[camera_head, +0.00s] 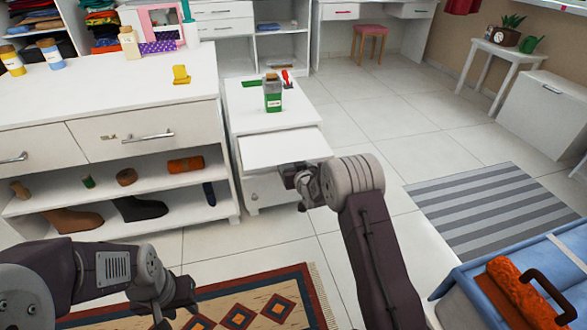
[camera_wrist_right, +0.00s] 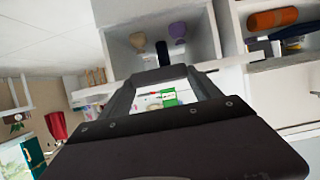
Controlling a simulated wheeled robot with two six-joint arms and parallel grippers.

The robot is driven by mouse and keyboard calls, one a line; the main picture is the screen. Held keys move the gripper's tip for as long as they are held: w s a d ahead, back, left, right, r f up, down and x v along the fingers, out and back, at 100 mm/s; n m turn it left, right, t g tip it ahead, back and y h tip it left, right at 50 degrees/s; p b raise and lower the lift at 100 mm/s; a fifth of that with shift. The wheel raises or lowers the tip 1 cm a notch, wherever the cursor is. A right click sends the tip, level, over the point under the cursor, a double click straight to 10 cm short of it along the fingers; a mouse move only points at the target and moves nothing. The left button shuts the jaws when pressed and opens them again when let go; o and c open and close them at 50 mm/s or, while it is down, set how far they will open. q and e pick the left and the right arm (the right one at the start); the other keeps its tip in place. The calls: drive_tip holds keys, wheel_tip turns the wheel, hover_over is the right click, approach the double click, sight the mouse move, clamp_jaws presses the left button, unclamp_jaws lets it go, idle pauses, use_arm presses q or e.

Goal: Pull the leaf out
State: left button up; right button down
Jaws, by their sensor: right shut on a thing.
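The leaf (camera_head: 284,148) is a flat white board that sticks out from the front of the small white cabinet (camera_head: 246,118), just below its top. My right gripper (camera_head: 290,172) is at the leaf's front edge and is shut on it. In the right wrist view the fingers of my right gripper (camera_wrist_right: 163,76) show ahead of the dark palm, but the exact contact on the leaf is hard to make out. My left gripper (camera_head: 172,302) hangs low over the patterned rug, away from the leaf. Its finger gap is not clear.
A green-labelled jar (camera_head: 272,93) and a red item (camera_head: 287,79) stand on the cabinet top. A wide white dresser (camera_head: 110,100) with open shelves stands to the left.

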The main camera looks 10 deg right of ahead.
drive_tip(key=shift+c, duration=1.8)
unclamp_jaws()
drive_tip(key=shift+s+f, duration=0.15)
drive_tip(key=shift+f, duration=0.05)
drive_tip(key=shift+o, duration=1.2)
drive_tip(key=shift+s+r, duration=0.1)
drive_tip(key=shift+r, duration=0.05)
drive_tip(key=shift+s+r, duration=0.2)
drive_tip(key=p+v, duration=0.4)
drive_tip(key=v, duration=0.4)
drive_tip(key=shift+s, duration=0.3)
drive_tip(key=shift+r, duration=0.1)
